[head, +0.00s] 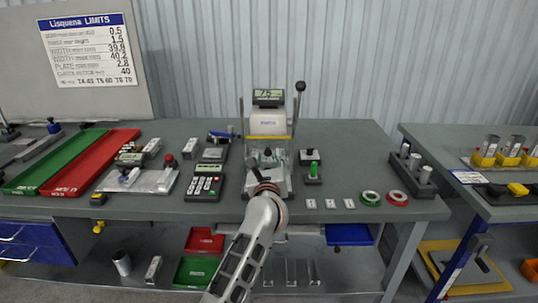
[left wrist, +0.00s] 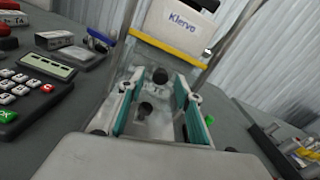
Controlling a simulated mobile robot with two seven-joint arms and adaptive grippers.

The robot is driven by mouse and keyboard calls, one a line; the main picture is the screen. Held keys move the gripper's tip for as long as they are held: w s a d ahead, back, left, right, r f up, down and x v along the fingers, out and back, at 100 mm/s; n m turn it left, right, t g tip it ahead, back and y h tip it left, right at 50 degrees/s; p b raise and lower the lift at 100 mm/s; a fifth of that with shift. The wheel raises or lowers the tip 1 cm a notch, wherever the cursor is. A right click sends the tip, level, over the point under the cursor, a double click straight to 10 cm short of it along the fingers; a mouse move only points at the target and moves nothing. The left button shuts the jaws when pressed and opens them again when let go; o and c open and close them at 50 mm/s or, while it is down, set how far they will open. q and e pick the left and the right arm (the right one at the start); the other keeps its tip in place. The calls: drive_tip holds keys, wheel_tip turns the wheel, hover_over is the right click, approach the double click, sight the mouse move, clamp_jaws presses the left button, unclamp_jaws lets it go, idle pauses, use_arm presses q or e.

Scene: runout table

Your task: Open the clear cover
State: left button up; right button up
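The test device (head: 268,124) stands at the back middle of the grey table, with a display on top and a yellow strip across its front. The clear cover is see-through and hard to make out; in the left wrist view a clear panel (left wrist: 128,60) shows below the yellow strip. I cannot tell its exact edges. A dark round knob (left wrist: 160,75) shows ahead of my fingers. My left gripper (head: 262,172) is over the front of the device; in the left wrist view its teal-padded fingers (left wrist: 156,96) are apart, with no clear grip on anything. My right gripper is not visible.
A black-knobbed lever (head: 299,100) rises at the device's right. Red (head: 92,163) and green (head: 55,162) trays lie further left. The front right has green and red rings (head: 397,198).

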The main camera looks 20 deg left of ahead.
use_arm(q)
drive_tip(key=shift+x, duration=1.15)
